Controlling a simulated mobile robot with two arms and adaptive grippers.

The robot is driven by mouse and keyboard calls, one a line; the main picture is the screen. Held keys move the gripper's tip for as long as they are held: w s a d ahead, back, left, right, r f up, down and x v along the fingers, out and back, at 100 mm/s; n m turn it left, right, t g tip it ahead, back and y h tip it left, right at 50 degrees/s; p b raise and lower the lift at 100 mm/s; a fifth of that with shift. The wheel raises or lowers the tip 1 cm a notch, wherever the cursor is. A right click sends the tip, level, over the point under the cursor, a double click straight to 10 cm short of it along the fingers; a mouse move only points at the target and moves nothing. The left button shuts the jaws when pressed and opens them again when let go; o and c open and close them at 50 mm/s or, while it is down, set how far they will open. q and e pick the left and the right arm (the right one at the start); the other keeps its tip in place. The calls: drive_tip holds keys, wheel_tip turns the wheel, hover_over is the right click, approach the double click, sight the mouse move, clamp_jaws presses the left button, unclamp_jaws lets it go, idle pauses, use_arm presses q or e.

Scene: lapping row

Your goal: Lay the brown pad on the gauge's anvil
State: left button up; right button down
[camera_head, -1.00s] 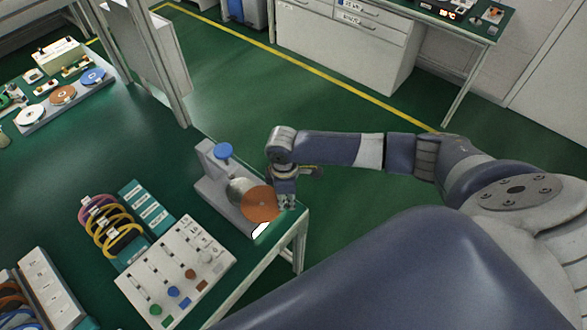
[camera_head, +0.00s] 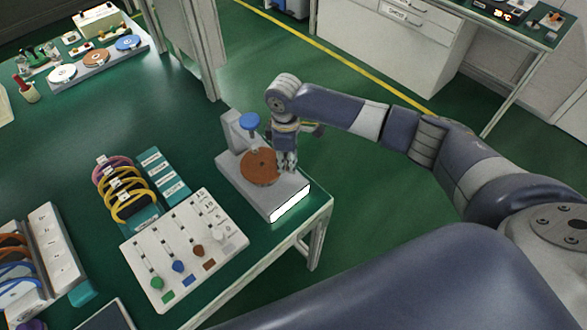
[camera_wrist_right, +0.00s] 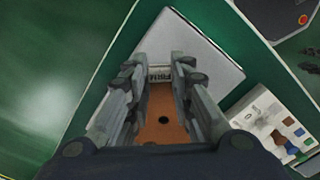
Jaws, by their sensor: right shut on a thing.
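The thickness gauge (camera_head: 285,196) is a grey stand at the table's right corner, with a blue knob (camera_head: 249,121) on its upper arm. The round brown pad (camera_head: 257,168) lies over the gauge's anvil, below the blue knob, and hides the anvil. Whether it rests on the anvil or hangs just above is hard to tell. My right gripper (camera_head: 286,165) is shut on the pad's right edge. In the right wrist view the pad (camera_wrist_right: 165,122) shows between the fingers (camera_wrist_right: 160,85). My left gripper is not in view.
A board with sliders and coloured knobs (camera_head: 188,243) stands in front of the gauge. A rack of cable loops (camera_head: 125,187) is left of it. A tray (camera_head: 112,58) with white, brown and blue discs stands at the far left. Green tabletop (camera_head: 170,115) is clear behind the gauge.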

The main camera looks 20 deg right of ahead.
drive_tip(key=shift+s+f, duration=0.1)
drive_tip(key=shift+f, duration=0.3)
drive_tip(key=c, duration=1.3)
unclamp_jaws()
